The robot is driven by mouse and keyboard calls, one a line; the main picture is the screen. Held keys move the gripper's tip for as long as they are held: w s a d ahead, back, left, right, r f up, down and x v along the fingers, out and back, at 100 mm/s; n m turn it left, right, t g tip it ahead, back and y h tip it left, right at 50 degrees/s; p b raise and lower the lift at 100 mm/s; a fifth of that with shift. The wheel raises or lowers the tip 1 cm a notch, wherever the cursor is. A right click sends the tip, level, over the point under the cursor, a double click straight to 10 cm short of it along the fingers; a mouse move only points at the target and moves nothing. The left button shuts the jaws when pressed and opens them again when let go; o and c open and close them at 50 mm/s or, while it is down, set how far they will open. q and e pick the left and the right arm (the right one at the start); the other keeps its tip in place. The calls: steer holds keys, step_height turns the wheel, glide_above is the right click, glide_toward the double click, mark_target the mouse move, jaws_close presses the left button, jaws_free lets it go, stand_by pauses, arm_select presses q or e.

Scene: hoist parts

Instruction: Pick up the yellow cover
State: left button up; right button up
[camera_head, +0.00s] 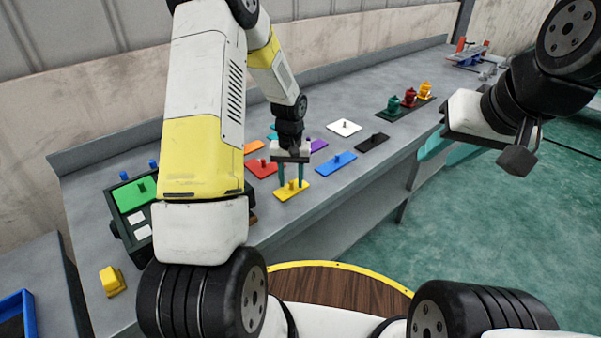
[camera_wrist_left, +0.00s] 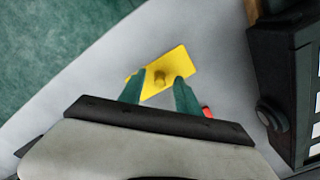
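The yellow cover (camera_head: 291,194) is a flat plate with a small knob on top, lying on the grey bench. My left gripper (camera_head: 291,180) points down over it with its two green fingers apart. In the left wrist view the cover (camera_wrist_left: 178,64) lies just beyond the fingertips, and its knob shows between the open fingers (camera_wrist_left: 159,84). The fingers look clear of the knob; whether the tips touch the plate cannot be told. My right gripper (camera_head: 518,152) hangs at the right, away from the bench; its finger opening is unclear.
Red (camera_head: 262,169), blue (camera_head: 336,163), black (camera_head: 372,143) and white (camera_head: 344,128) plates lie nearby. A dark box with a green plate (camera_head: 136,194) stands left. A yellow block (camera_head: 112,281) sits at the front left. Coloured parts stand on a dark green tray (camera_head: 396,114) farther back.

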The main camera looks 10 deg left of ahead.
arm_select(q)
steer(key=shift+f, duration=0.1)
steer(key=shift+c, duration=0.4)
jaws_close()
